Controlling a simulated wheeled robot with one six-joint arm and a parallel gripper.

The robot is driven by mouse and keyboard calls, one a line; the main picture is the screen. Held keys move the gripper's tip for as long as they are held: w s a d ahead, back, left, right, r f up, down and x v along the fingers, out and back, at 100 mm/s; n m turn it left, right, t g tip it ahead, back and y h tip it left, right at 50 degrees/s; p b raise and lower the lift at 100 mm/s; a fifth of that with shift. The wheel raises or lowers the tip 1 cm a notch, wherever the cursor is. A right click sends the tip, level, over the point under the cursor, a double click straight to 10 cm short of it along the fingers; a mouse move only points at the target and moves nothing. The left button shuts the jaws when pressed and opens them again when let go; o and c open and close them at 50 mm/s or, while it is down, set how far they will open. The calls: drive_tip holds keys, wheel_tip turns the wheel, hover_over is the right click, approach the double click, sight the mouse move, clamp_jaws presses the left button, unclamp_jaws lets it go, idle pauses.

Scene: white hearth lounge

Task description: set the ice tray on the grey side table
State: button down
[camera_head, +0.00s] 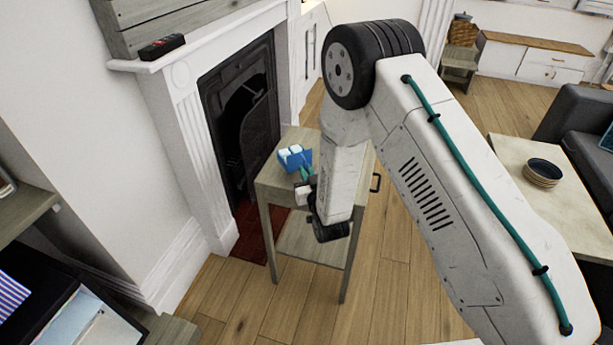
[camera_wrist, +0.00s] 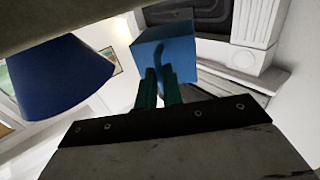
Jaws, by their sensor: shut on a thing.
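The ice tray (camera_head: 294,158) is blue with white cubes in it. My gripper (camera_head: 306,174) has teal fingers and is shut on the tray's near side. The tray appears over the top of the grey side table (camera_head: 276,184), towards its left side; whether it touches the top cannot be told. In the wrist view the tray (camera_wrist: 166,56) is a blue block at the tips of my gripper's teal fingers (camera_wrist: 158,85). My arm hides much of the table's right part.
A white fireplace (camera_head: 184,130) stands left of the table, with a dark remote-like object (camera_head: 162,46) on its mantel. Wooden floor is clear in front.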

drive_tip(key=shift+w+f, duration=0.2)
drive_tip(key=shift+w, duration=1.05)
drive_tip(key=shift+f, duration=1.75)
drive_tip(key=c, duration=1.5)
unclamp_jaws()
drive_tip(key=shift+s, duration=0.1)
drive_tip(key=shift+c, duration=0.2)
drive_tip(key=v, duration=1.2)
